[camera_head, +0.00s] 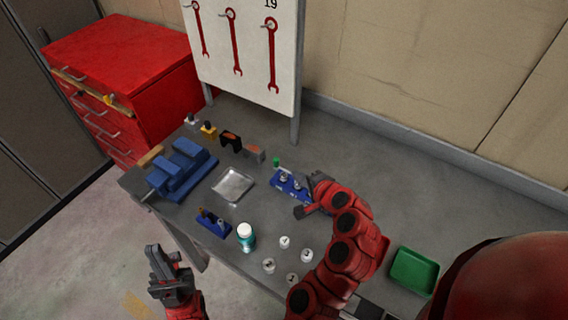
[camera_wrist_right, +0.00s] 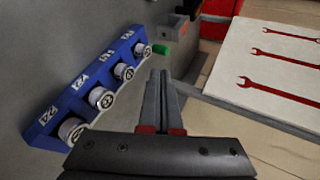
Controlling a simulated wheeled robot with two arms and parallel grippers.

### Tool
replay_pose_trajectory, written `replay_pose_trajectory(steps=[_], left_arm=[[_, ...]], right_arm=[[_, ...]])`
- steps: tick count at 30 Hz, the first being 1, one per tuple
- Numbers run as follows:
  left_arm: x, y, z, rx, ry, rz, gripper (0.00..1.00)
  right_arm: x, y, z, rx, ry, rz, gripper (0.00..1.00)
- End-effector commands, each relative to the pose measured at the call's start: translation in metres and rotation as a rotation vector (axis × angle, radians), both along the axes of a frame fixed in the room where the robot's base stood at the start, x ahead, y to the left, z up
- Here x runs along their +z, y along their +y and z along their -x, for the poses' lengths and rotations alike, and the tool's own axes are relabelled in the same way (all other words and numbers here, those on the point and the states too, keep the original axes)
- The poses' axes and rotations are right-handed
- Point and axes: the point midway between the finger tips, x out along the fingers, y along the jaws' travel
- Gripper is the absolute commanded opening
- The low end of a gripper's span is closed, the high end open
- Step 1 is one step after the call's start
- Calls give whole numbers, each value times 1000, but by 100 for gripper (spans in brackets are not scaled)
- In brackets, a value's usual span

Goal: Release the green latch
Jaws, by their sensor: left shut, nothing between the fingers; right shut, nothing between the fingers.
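A small green piece (camera_head: 276,161), likely the green latch, stands at the far end of a blue socket rack (camera_head: 284,181) on the grey workbench. It also shows in the right wrist view (camera_wrist_right: 161,48), just beyond the last socket. My right gripper (camera_head: 312,182) is shut and empty beside the rack. Its closed fingers (camera_wrist_right: 159,78) point toward the green piece in the right wrist view, and a gap appears between them. My left gripper (camera_head: 155,256) is shut and empty, off the bench's near left edge.
The bench holds a blue vise (camera_head: 182,168), a metal tray (camera_head: 233,185), a teal bottle (camera_head: 246,238), several small loose round metal parts and a green tray (camera_head: 414,272). A wrench board (camera_head: 245,50) stands behind. A red cabinet (camera_head: 125,75) is at the back left.

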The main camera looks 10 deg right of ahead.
Motion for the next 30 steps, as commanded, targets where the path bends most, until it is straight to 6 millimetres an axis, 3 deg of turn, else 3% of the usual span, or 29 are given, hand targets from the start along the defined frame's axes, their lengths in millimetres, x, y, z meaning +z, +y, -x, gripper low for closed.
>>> replay_pose_trajectory(steps=[5,21,30], left_arm=[[0,0,0,0,0,0,0],[19,0,0,0,0,0,0],[23,0,0,0,0,0,0]], right_arm=[[-5,3,-8,2,2,0,0],[-39,22,-68,2,0,3,0],[-49,26,-82,-1,-2,1,0]])
